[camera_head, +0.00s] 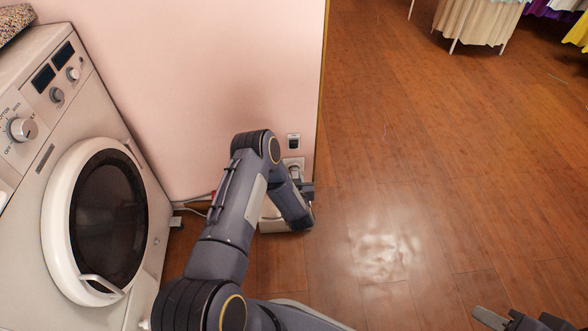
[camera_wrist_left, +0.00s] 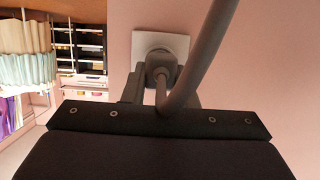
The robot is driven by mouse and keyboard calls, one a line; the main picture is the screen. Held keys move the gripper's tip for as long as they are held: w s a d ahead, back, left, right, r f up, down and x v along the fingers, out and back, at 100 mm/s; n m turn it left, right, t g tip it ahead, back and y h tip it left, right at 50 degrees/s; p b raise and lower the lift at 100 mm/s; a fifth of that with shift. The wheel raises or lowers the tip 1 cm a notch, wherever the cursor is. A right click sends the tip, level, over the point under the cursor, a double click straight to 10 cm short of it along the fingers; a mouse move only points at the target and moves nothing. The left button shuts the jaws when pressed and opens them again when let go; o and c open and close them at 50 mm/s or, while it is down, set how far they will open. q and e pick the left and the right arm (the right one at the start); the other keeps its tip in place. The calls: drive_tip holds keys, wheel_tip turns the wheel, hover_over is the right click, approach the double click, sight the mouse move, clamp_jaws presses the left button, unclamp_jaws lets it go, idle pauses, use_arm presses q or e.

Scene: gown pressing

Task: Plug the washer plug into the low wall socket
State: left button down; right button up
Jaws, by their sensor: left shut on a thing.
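The low wall socket is a white plate (camera_head: 293,162) near the wall's right edge, partly hidden by my left arm; it also shows in the left wrist view (camera_wrist_left: 178,42). The grey washer plug (camera_wrist_left: 160,62) is in front of this plate and looks up against it; whether its pins are fully in cannot be seen. Its thick grey cable (camera_wrist_left: 208,42) curves up out of the wrist view. My left gripper (camera_head: 304,187) is shut on the plug, with a finger on each side. My right gripper (camera_head: 511,316) is at the bottom right, its fingers apart and empty.
The white washer (camera_head: 150,262) stands at the left against the pink wall. A pale object (camera_head: 270,226) on the floor is partly hidden by my left arm.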

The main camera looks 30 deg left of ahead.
use_arm(q)
drive_tip(key=shift+b, duration=0.3)
idle(0.4)
drive_tip(key=shift+w, duration=0.2)
drive_tip(key=shift+w+a+b, duration=0.45)
drive_tip(key=shift+w+b, duration=0.1)
drive_tip(key=shift+w, duration=0.05)
drive_tip(key=c, duration=1.1)
unclamp_jaws()
